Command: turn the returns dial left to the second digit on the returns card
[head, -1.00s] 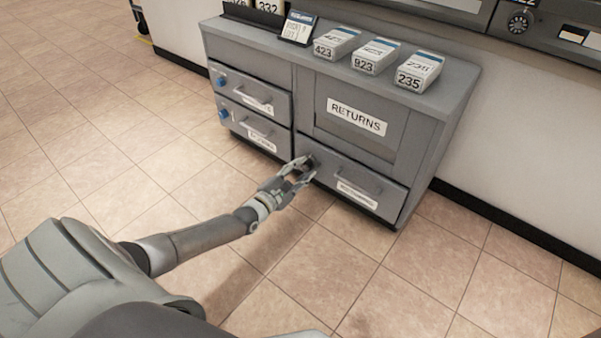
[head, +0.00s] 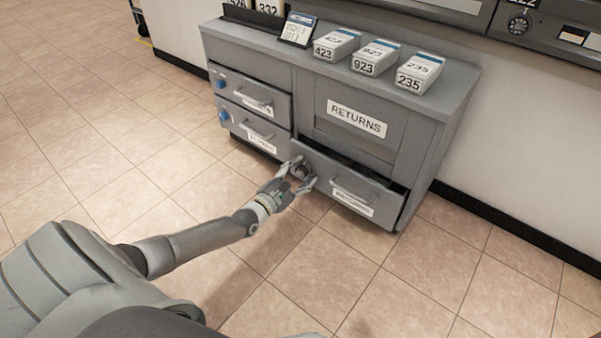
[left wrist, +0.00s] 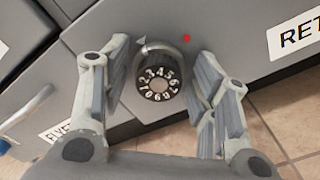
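The returns dial (left wrist: 158,82) is a round dark dial with white digits on the lower right drawer (head: 345,190) of a grey cabinet. A small pointer mark sits at its upper left in the left wrist view; I cannot tell exactly which digit it meets. My left gripper (head: 302,175) is open, with its fingers (left wrist: 160,95) on either side of the dial and gaps visible between them and it. The drawer stands slightly pulled out. A small blue-topped card on a stand (head: 298,30) rests on the cabinet; its writing is too small to read. My right gripper is not in view.
A fixed panel labelled RETURNS (head: 357,118) is above the drawer. Two drawers with blue knobs (head: 224,116) are at the left. White boxes marked 423 (head: 336,44), 923 (head: 376,57) and 235 (head: 420,72) stand on top. The tiled floor (head: 400,285) in front is clear.

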